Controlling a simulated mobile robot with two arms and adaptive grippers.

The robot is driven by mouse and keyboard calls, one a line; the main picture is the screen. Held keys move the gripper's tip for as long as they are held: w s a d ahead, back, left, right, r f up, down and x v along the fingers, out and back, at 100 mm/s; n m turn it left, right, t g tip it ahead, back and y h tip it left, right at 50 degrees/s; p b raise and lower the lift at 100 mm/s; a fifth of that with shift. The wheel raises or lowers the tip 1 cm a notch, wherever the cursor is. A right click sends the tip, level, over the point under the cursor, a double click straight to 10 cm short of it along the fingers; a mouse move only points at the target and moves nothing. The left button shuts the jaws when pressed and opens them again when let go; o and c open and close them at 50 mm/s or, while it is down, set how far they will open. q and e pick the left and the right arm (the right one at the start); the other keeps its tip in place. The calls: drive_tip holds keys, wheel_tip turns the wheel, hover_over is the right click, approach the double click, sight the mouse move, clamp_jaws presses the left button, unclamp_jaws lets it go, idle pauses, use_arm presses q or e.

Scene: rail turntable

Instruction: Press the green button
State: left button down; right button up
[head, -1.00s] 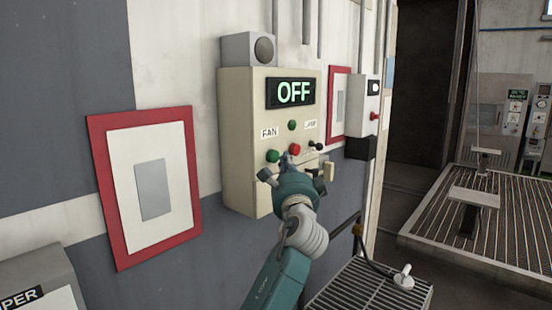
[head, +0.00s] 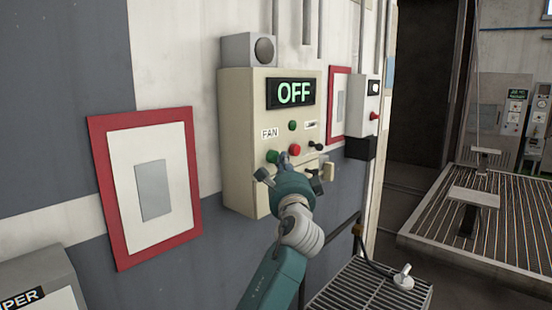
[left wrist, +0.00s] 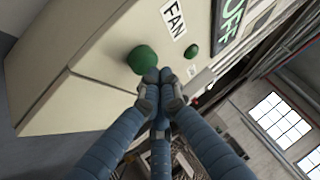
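The green button (head: 272,157) is a round knob below the FAN label on the beige control box. It shows large in the left wrist view (left wrist: 142,60). The box's display (head: 291,93) reads OFF. My left gripper (head: 283,158) is in front of the box, its fingertips just right of the green button. In the left wrist view the fingers (left wrist: 158,76) are pressed together with nothing between them. Their tips overlap the button's lower right edge; I cannot tell whether they touch it. My right gripper is not in view.
A red button (head: 295,150) sits right of the green one. A smaller green round part (head: 292,126) is above. A dark switch (head: 316,145) is further right. A red-framed panel (head: 150,190) hangs left on the wall. A slatted grey top (head: 365,295) stands low at right.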

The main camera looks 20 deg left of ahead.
use_arm(q)
drive_tip(key=shift+w+a, duration=0.15)
drive_tip(key=shift+a, duration=0.25)
idle(0.6)
drive_tip(key=shift+d, duration=0.2)
drive_tip(key=shift+s+d, duration=0.35)
drive_tip(key=shift+d, duration=0.2)
drive_tip(key=shift+d, duration=0.15)
drive_tip(key=d, duration=0.1)
drive_tip(key=s+d, duration=0.1)
drive_tip(key=d, duration=0.2)
drive_tip(key=shift+s+d, duration=0.25)
drive_tip(key=shift+s, duration=0.1)
idle(0.7)
